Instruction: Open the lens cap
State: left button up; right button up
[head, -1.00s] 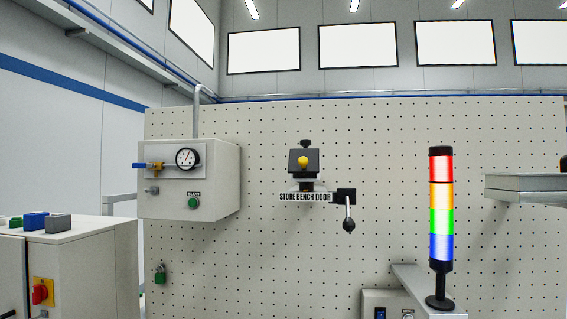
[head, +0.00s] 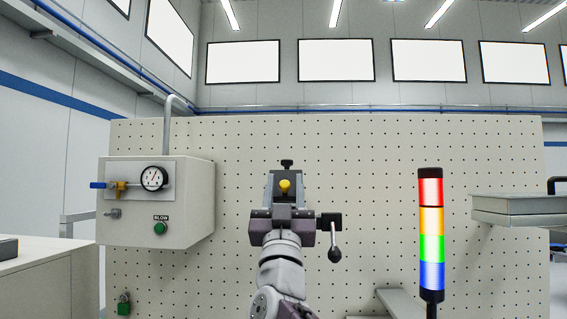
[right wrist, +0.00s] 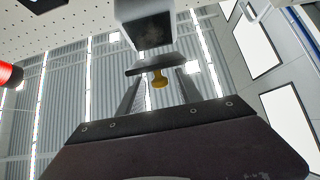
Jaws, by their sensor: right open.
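A dark device (head: 287,176) is mounted on the pegboard; a yellow knob (head: 284,186) sits on its front. I take its dark front plate (right wrist: 150,66) to be the lens cap, and the knob shows on it in the right wrist view (right wrist: 157,80). My right gripper (head: 284,200) is in front of the device and partly covers its lower part and label. Its fingers (right wrist: 158,92) are open, pointing at the plate, with the knob between them in the picture; contact cannot be told. My left gripper is not in view.
A black lever handle (head: 335,252) sticks out just right of the device. A grey box with a gauge (head: 154,178) is on the pegboard (head: 380,150) at left. A lit signal tower (head: 431,220) stands at right, beside a grey shelf (head: 515,205).

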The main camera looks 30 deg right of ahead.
aim_at(285, 181)
jog(key=p+x, duration=0.1)
jog(key=x, duration=0.2)
jog(key=shift+w+d+r+p, duration=0.2)
jog(key=shift+w+p, duration=0.1)
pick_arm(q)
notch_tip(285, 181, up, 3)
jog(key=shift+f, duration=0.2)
pick_arm(e)
jog(key=shift+s, duration=0.1)
grip_shut()
dwell(0.7)
